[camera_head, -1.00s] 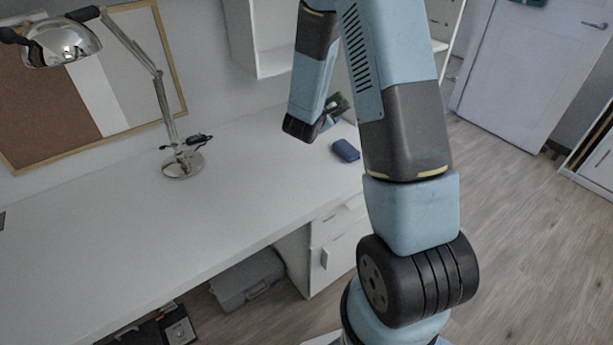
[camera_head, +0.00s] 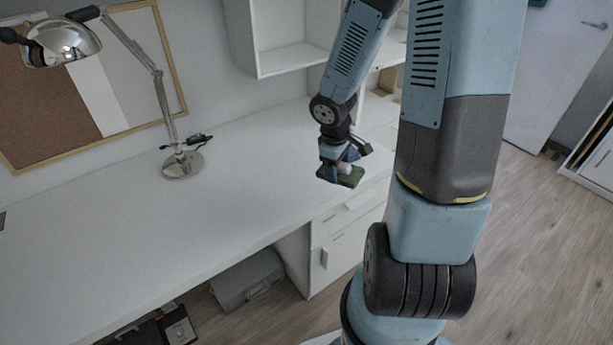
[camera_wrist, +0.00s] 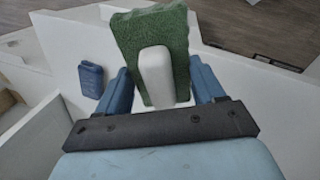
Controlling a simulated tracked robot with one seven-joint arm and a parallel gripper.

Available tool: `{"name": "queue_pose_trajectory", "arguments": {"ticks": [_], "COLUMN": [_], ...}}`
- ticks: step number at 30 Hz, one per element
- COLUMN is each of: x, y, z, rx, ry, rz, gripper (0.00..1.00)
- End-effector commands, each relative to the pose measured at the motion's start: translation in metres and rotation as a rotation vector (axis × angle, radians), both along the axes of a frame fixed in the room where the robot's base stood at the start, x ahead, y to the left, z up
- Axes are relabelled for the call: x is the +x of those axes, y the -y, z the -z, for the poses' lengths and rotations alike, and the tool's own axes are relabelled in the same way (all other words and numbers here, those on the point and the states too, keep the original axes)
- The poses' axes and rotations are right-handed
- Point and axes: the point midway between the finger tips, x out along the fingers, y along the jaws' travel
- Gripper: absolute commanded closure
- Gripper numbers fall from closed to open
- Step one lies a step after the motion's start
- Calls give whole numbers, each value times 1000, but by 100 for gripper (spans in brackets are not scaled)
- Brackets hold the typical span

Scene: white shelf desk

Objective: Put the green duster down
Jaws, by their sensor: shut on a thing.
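The green duster (camera_head: 348,180) has a green pad and a white handle. My gripper (camera_head: 337,160) is shut on the white handle, with the pad facing down over the right end of the white desk (camera_head: 250,185), near its front edge. I cannot tell whether the pad touches the desk top. In the wrist view, the duster (camera_wrist: 178,35) shows beyond the blue fingers of my gripper (camera_wrist: 157,88), which are on both sides of its handle.
A blue block-like object (camera_wrist: 91,78) lies on the desk beside the duster. A chrome lamp (camera_head: 183,163) stands farther left. A white shelf unit (camera_head: 290,58) is behind my arm. The middle of the desk is clear. A grey case (camera_head: 247,280) is under the desk.

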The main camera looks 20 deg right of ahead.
Motion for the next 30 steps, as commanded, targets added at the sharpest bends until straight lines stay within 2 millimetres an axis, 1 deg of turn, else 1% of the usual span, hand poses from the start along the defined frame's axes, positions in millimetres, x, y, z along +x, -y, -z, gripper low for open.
{"name": "queue_pose_trajectory", "arguments": {"ticks": [6,12,18,27,30], "x": [-4,-2,0,0,5], "y": [-25,-40,-45,-46,-46], "z": [-9,-17,-21,-20,-18], "rx": [143,226,255,257,258], "ry": [36,67,81,81,80], "rz": [151,264,311,313,312], "gripper": [60,60,60,60,60]}}
